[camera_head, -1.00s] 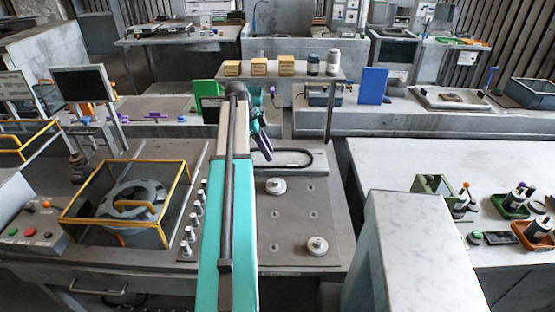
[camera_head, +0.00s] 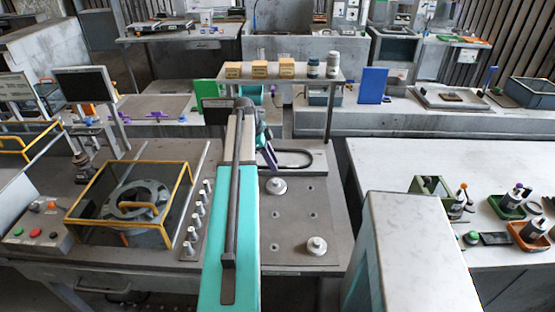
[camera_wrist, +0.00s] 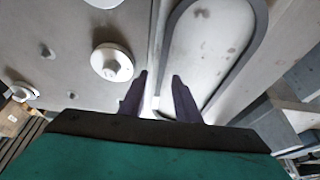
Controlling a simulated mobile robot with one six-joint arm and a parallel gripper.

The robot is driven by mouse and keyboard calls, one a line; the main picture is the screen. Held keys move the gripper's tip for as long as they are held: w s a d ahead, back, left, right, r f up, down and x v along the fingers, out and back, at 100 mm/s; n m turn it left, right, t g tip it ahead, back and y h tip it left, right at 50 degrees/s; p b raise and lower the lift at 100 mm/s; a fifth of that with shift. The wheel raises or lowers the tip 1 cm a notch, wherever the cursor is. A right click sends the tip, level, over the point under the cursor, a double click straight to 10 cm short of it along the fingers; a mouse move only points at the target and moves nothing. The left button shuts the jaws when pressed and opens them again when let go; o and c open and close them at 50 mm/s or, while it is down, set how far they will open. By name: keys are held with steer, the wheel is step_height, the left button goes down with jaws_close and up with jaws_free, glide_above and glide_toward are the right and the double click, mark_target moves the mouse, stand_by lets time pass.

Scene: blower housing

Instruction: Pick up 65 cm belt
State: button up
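The belt is a dark loop (camera_head: 309,154) lying on a pale raised plate at the back of the grey work table. It shows large in the wrist view (camera_wrist: 241,66), with its rounded end at upper right. My gripper (camera_head: 270,160) is just left of the loop in the head view, pointing down. In the wrist view, its two purple fingers (camera_wrist: 157,84) are apart with nothing seen held between them. They are near the loop's left strand, above it or beside it; I cannot tell which. The loop's left end is partly hidden by my gripper in the head view.
A shelf (camera_head: 300,78) with boxes and jars rises behind the belt. A yellow-framed guard (camera_head: 191,170) stands left, and a white block (camera_head: 415,245) front right.

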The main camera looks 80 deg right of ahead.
stand_by(0.3)
jaws_close()
steer(key=shift+r, duration=0.2)
steer(key=shift+r+b, duration=0.95)
steer(key=shift+r, duration=0.5)
steer(key=w+a+r+b, duration=0.1)
steer(key=w+a+b, duration=0.3)
steer(key=w+a, duration=0.4)
steer(key=a, duration=0.5)
steer(key=shift+a+r, duration=0.35)
steer(key=shift+a, duration=0.05)
steer(key=shift+w, duration=0.1)
steer(key=shift+r+p, duration=1.35)
steer(key=shift+r, duration=1.15)
steer(key=shift+r, duration=0.15)
